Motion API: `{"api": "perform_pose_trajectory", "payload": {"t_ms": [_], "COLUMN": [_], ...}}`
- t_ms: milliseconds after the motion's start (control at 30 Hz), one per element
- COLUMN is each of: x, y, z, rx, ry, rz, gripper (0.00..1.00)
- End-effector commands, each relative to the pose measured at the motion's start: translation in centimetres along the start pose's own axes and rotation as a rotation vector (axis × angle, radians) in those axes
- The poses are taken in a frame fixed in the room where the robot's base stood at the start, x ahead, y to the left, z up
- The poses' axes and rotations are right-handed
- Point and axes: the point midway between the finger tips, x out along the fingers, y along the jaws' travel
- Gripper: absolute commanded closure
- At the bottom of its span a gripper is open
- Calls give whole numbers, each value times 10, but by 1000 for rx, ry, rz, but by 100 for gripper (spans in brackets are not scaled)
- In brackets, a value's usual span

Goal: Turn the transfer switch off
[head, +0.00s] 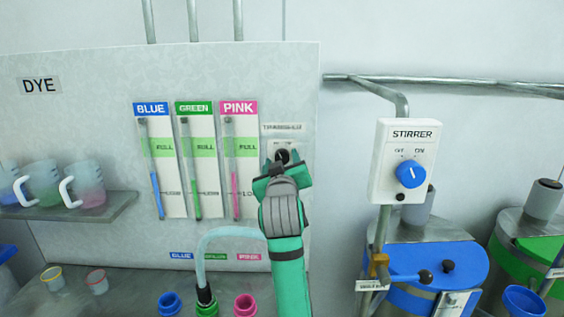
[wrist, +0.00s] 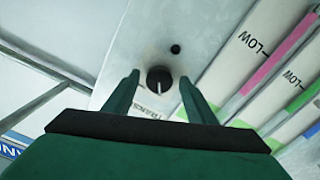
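The transfer switch (head: 283,156) is a black round knob on a small pale plate under a TRANSFER label (head: 283,127) on the grey panel. In the wrist view the knob (wrist: 159,82) shows a white pointer line, with a small black dot on the panel near it. My gripper (head: 282,169) is in front of the switch and covers its lower part in the head view. In the wrist view its two green fingers (wrist: 158,90) are apart, one on each side of the knob, with visible gaps. I cannot tell the exact depth between fingertips and panel.
BLUE, GREEN and PINK gauges (head: 197,160) are left of the switch. A STIRRER box (head: 405,160) with a blue knob stands to the right. A shelf with jugs (head: 90,208) is at left. A pale hose (head: 222,232) arches beside my arm below.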

Motion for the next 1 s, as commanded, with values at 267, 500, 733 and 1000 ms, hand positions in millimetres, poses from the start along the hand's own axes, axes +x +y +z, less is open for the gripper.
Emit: {"api": "perform_pose_trajectory", "payload": {"t_ms": [267, 500, 733, 1000], "x": [-4, -38, -80, -106], "y": [1, 1, 0, 0], "z": [-1, -1, 0, 0], "rx": [1, 1, 0, 0], "ry": [2, 4, 2, 1], "rz": [1, 2, 1, 0], "gripper": [49, 49, 49, 49]}}
